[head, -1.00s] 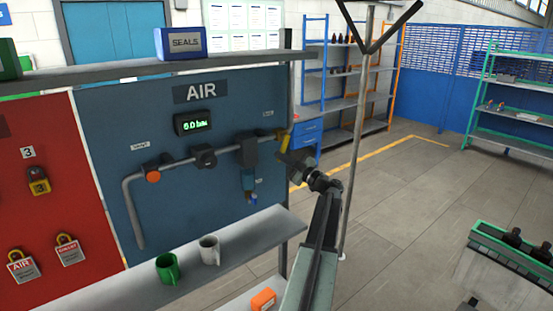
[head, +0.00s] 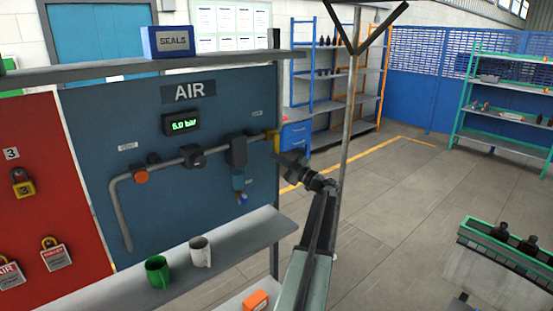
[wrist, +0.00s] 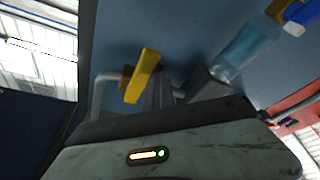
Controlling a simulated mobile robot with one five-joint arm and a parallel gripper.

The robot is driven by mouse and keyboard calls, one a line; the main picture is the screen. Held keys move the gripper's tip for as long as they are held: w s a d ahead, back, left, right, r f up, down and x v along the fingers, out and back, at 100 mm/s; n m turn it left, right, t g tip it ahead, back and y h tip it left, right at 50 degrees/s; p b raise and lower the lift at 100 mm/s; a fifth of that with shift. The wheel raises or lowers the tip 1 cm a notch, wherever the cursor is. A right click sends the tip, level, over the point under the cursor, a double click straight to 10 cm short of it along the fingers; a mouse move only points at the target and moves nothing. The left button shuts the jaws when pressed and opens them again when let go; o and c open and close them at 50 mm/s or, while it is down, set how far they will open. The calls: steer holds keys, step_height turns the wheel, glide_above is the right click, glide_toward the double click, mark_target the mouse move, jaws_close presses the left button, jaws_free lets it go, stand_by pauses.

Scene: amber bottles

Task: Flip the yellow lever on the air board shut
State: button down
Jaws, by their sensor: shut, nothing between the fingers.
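The yellow lever (head: 277,141) is at the right end of the grey pipe on the blue air board (head: 100,110). In the wrist view the lever (wrist: 143,76) stands tilted across the pipe, just beyond my gripper. My gripper (head: 281,158) is shut and empty, just below and right of the lever in the head view. Whether it touches the lever I cannot tell. The display (head: 182,123) on the board reads 6.0 bar.
A shelf (head: 235,243) below the board holds a green mug (head: 158,271) and a white mug (head: 200,251). A grey post (head: 349,130) stands right of my gripper. An orange box (head: 255,300) sits lower down. The floor to the right is mostly open.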

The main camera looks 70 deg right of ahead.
steer(key=shift+s+d, duration=0.15)
steer(key=shift+d, duration=0.05)
steer(key=w+a, duration=0.2)
steer(key=a, duration=0.3)
steer(key=s, duration=0.9)
steer(key=shift+s+a, duration=0.15)
steer(key=shift+s, duration=0.25)
